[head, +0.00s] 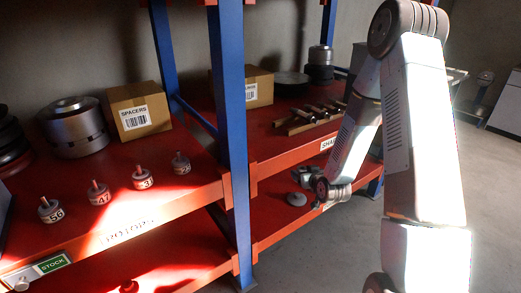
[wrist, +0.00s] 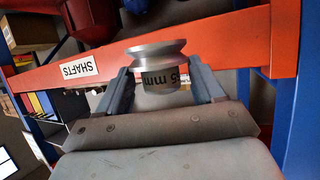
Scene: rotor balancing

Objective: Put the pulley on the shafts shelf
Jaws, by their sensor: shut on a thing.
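My gripper (wrist: 160,82) is shut on the pulley (wrist: 157,57), a silver grooved wheel with a dark band partly reading "5 mm". In the head view my gripper (head: 311,189) is in front of the right bay, lower than the shafts shelf's front edge. The pulley shows there as a small grey disc (head: 297,199) at the fingers. The shafts shelf (head: 262,138) is the red upper board of the right bay. Its white label, partly hidden by my arm in the head view, reads SHAFTS upside down in the wrist view (wrist: 79,68).
The shafts shelf holds a wooden rack with several shafts (head: 308,118), a cardboard box (head: 258,88) and dark round parts (head: 320,66). Bare red board lies left of the rack. A blue post (head: 231,120) divides the bays. The left shelf holds several numbered rotors (head: 143,178) and a SPACERS box (head: 138,110).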

